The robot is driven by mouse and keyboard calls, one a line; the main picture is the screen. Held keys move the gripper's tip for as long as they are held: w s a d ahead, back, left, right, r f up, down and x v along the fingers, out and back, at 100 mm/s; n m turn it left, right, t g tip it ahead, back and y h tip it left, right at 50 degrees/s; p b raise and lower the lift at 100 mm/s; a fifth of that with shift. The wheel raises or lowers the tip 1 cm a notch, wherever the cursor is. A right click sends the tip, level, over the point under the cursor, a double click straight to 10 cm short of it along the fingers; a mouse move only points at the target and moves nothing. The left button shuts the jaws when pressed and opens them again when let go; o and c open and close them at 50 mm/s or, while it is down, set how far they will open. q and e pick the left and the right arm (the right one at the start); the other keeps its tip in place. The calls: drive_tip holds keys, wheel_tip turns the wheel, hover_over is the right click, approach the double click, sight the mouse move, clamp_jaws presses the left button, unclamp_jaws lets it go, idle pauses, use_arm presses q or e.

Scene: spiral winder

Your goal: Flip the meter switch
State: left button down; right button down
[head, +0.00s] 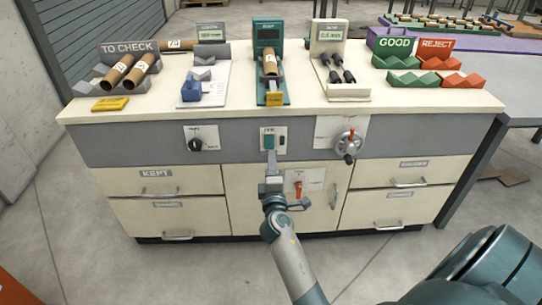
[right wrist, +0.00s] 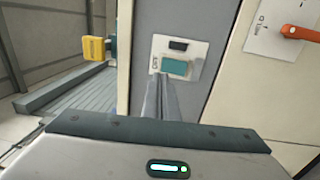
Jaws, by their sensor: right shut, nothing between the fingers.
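The switch (head: 268,142) is a teal rocker on a white plate in the middle of the cabinet's grey front band. It also shows close up in the right wrist view (right wrist: 176,67), with a dark slot above the rocker. My right gripper (head: 271,158) is shut and empty, its fingers pointing at the plate. In the right wrist view the fingertips (right wrist: 161,78) reach the lower left of the rocker; I cannot tell if they touch it. Above the switch, a teal stand with a dark display (head: 269,34) holds a brown tube (head: 270,64). My left gripper is out of view.
A black knob (head: 196,144) sits left of the switch and a handwheel (head: 348,144) right of it. An orange lever (head: 299,188) is on the cabinet door below; it also shows in the right wrist view (right wrist: 300,33). Open floor lies before the cabinet.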

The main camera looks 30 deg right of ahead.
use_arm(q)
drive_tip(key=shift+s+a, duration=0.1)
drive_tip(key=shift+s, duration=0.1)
use_arm(e)
drive_tip(key=v, duration=0.3)
drive_tip(key=r+v, duration=0.1)
drive_tip(key=v, duration=0.1)
drive_tip(key=shift+s+a, duration=0.2)
drive_tip(key=shift+s, duration=0.1)
